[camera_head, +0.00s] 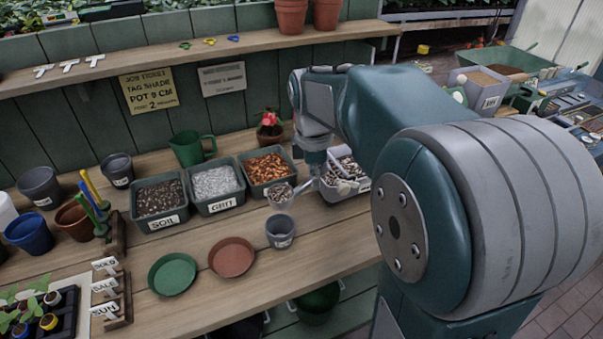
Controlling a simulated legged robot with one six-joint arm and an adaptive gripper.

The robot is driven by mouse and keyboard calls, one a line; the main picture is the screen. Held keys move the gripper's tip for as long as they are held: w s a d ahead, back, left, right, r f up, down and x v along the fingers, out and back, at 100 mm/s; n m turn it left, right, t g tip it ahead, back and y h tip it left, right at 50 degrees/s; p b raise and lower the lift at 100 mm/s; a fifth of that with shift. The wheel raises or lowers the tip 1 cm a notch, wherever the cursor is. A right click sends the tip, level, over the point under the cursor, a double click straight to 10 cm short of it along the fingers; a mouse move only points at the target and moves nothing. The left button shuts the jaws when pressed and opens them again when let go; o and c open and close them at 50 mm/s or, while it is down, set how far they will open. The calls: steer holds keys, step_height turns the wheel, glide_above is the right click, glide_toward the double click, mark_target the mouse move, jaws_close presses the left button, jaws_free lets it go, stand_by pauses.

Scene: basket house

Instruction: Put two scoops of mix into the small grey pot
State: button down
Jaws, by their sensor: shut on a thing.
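The small grey pot (281,239) with a white label stands on the bench, right of the terracotta saucer. My gripper (314,167) is shut on a scoop (279,203), whose handle runs right toward the fingers. The scoop bowl is heaped with speckled mix and appears just above and behind the pot's rim. The exact gap between scoop and pot is hard to tell. A light grey bin (331,194) of speckled mix stands right of the pot, partly hidden by my gripper and arm. The inside of the pot looks dark; its contents cannot be made out.
A terracotta saucer (231,257) and green saucer (173,274) lie left of the pot. A red-flowered plant (269,125) stands behind. The front bench edge is clear.

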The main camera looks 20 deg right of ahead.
mark_target(298, 187)
steer(key=a+g+h, duration=0.1)
steer(key=h, duration=0.1)
steer(key=w+a+g+h, duration=0.1)
steer(key=a+h, duration=0.1)
steer(key=h, duration=0.1)
steer(key=w+a+g+h, duration=0.1)
steer(key=a+h, duration=0.1)
steer(key=shift+w+a+f, duration=0.1)
steer(key=shift+a+f, duration=0.15)
steer(key=shift+w+a+h, duration=0.15)
steer(key=shift+h, duration=0.55)
steer(key=shift+w+r+g+h, duration=0.1)
steer(key=shift+w+g+h, duration=0.15)
steer(key=shift+h, duration=0.35)
steer(key=shift+w+r+g+h, duration=0.1)
steer(key=shift+g+h, duration=0.25)
steer(key=shift+h, duration=0.25)
steer(key=shift+w+a+h, duration=0.1)
steer(key=shift+a+h, duration=0.3)
steer(key=shift+a, duration=0.7)
steer(key=shift+d, duration=0.6)
